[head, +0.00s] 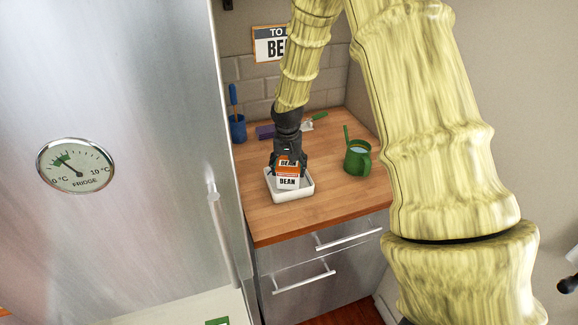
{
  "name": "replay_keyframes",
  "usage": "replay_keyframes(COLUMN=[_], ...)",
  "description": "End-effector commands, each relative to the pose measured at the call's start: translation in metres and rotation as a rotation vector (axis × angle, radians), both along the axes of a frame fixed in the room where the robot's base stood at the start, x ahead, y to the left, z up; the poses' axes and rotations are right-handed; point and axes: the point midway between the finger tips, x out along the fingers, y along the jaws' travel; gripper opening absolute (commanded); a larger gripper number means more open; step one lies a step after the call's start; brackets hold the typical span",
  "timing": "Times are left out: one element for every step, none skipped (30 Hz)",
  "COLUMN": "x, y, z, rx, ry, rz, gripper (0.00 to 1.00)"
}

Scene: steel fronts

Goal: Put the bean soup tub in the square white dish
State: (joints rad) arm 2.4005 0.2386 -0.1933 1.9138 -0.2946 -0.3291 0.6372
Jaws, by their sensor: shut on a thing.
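The bean soup tub (288,181) is orange and white with "BEAN" printed on its face. It is at the square white dish (293,196) on the wooden counter, and its lower part appears within the dish's rim. Whether it touches the dish floor cannot be told. My gripper (290,168) points down over the dish and is shut on the tub's upper part. The fingers and the tub hide the back of the dish.
A blue cup (237,129) with a brush is at the back left, near a purple block (265,132). The steel fridge (110,90) borders the counter's left. The counter's front right is clear.

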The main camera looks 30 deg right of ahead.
Motion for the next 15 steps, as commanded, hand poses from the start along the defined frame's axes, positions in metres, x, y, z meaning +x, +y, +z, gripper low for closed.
replay_keyframes(x=[-0.0001, -0.0001, -0.0001, -0.0001, -0.0001, -0.0001, -0.0001, -0.0001, -0.0001, 0.0, 0.0, -0.0001, 0.0, 0.0, -0.0003], y=[0.0, -0.0001, -0.0002, -0.0003, -0.0004, -0.0005, -0.0005, -0.0005, -0.0005, -0.0005, -0.0004, -0.0002, -0.0002, -0.0002, -0.0002], z=[-0.0023, -0.0038, -0.005, -0.0055, -0.0057, -0.0057, -0.0056, -0.0056, -0.0056, -0.0057, -0.0062, -0.0073, -0.0081, -0.0088, -0.0087], rx=[0.001, 0.0, 0.0, 0.0, -0.001, 0.0, 0.0, 0.0, 0.0, 0.0, -0.001, -0.001, -0.001, -0.001, 0.0], ry=[0.001, 0.0, 0.0, 0.0, -0.001, -0.001, -0.001, -0.001, -0.001, -0.001, -0.001, -0.001, -0.001, -0.001, 0.0], rz=[0.0, 0.0, 0.0, 0.0, 0.0, 0.0, 0.0, 0.0, 0.0, 0.0, 0.0, 0.0, 0.0, 0.0, 0.0], gripper=[0.3, 0.3, 0.31, 0.3, 0.3, 0.3, 0.3, 0.3, 0.3, 0.3, 0.3, 0.3, 0.3, 0.3, 0.73])
